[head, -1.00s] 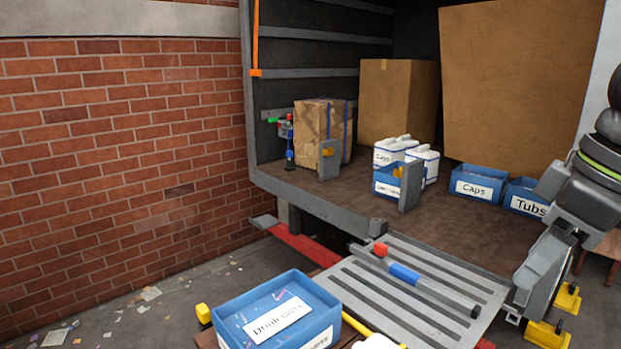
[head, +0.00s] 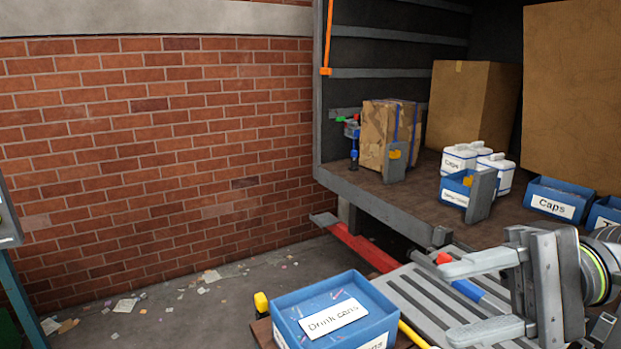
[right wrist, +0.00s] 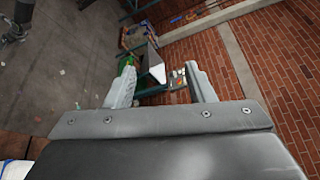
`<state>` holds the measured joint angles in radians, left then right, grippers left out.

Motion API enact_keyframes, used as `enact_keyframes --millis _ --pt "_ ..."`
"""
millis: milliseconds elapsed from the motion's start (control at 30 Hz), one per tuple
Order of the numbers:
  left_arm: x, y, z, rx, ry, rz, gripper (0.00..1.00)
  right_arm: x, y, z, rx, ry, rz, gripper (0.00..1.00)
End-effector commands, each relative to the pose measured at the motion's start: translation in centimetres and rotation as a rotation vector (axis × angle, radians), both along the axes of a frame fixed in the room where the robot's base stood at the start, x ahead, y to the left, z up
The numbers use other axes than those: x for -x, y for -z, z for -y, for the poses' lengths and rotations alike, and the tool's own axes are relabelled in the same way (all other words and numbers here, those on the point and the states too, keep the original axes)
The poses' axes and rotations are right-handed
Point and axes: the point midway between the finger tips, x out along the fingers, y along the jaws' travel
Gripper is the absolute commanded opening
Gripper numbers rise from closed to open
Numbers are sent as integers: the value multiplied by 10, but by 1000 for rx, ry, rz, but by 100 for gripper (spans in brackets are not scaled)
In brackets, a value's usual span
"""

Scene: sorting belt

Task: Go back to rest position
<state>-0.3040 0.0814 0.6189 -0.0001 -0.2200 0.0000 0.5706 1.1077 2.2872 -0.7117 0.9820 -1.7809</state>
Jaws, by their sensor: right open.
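My right gripper (head: 490,298) is at the lower right of the head view, in front of the grey ramp, with its two fingers apart and nothing between them. In the right wrist view its fingers (right wrist: 158,88) also stand apart and empty, with floor and brick wall beyond. My left gripper is in neither view now.
A blue bin labelled Drink cans (head: 285,313) stands at the bottom centre, left of my right gripper. The ramp (head: 420,301) leads to a truck bed with a Caps bin (head: 572,188), white containers (head: 460,160) and cardboard boxes (head: 474,105). Littered floor lies left.

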Motion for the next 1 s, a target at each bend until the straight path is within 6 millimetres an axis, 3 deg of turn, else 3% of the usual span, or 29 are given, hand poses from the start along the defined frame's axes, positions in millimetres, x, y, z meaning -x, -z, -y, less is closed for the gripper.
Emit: enact_keyframes --millis 133,267,467,667,767,900,933,1000 --pt "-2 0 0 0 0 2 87 -18 -14 -2 -326 71 -376 49" --pt "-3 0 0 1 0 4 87 -44 -19 12 -605 124 -713 49" --pt "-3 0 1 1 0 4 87 -89 5 56 -1054 178 -1237 49" --pt "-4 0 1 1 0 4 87 -123 74 111 -1549 195 -1725 49" --pt "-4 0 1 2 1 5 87 -127 125 137 -1826 191 -1940 49" --pt "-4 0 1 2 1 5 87 -114 206 164 -2256 165 -2177 49" --pt "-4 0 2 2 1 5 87 -108 224 169 2216 -147 2084 49" --pt "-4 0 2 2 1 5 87 -90 267 176 2117 -110 1856 49"
